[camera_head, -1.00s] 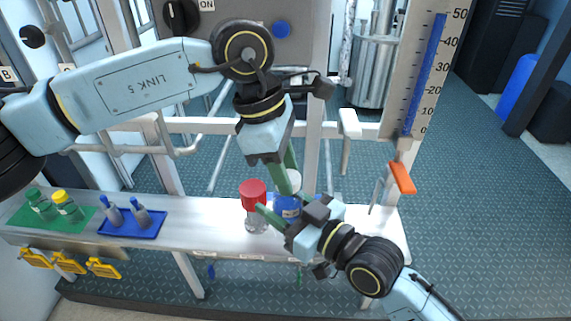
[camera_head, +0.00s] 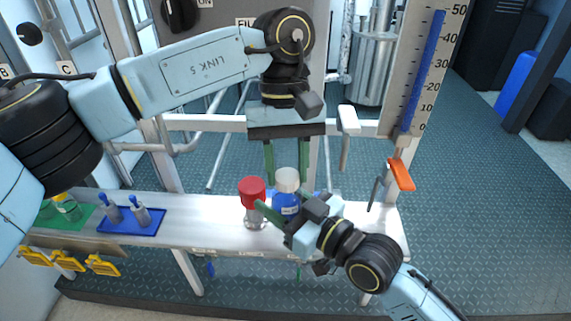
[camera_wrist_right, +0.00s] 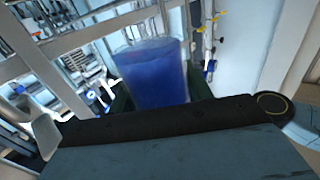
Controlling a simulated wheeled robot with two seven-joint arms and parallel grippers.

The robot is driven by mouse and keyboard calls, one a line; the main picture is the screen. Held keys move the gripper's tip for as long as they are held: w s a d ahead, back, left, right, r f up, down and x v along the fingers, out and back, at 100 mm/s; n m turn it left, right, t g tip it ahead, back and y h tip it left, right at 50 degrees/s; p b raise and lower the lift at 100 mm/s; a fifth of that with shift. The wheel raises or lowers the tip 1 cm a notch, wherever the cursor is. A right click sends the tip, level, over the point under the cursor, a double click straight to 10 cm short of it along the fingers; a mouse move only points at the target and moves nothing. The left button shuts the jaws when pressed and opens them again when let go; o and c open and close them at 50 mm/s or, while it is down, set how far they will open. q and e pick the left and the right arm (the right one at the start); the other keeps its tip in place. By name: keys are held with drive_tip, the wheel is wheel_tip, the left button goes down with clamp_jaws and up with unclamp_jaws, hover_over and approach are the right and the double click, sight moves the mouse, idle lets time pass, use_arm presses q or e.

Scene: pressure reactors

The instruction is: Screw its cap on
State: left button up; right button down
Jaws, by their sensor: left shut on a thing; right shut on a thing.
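A bottle of blue liquid (camera_head: 287,204) stands upright at the right part of the bench, with a white cap (camera_head: 288,180) at its top. Whether the cap is threaded on or only resting cannot be told. My left gripper (camera_head: 287,182) points down from above, its green fingers on either side of the cap, shut on it. My right gripper (camera_head: 280,218) reaches in from the lower right and is shut on the bottle, hiding its lower part. The bottle (camera_wrist_right: 155,75) also shows in the right wrist view between the green fingers.
A red-capped clear vessel (camera_head: 252,190) stands just left of the bottle, close to my right finger. A blue tray (camera_head: 150,228) and a green mat (camera_head: 85,219) with small bottles lie further left on the bench. A gauge post (camera_head: 408,130) rises behind right.

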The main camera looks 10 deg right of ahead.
use_arm(q)
drive_tip(key=m, duration=0.3)
drive_tip(key=m+y, duration=0.1)
drive_tip(key=m, duration=0.2)
drive_tip(key=shift+d+y, duration=0.15)
drive_tip(key=shift+y, duration=0.15)
drive_tip(key=m, duration=0.3)
drive_tip(key=m+t+y, duration=0.1)
drive_tip(key=m, duration=0.1)
drive_tip(key=shift+s+m+t, duration=0.1)
drive_tip(key=shift+m+t, duration=0.2)
drive_tip(key=shift+m, duration=0.1)
drive_tip(key=o, duration=0.9)
drive_tip(key=shift+o, duration=0.2)
drive_tip(key=shift+r, duration=0.1)
drive_tip(key=shift+r, duration=2.15)
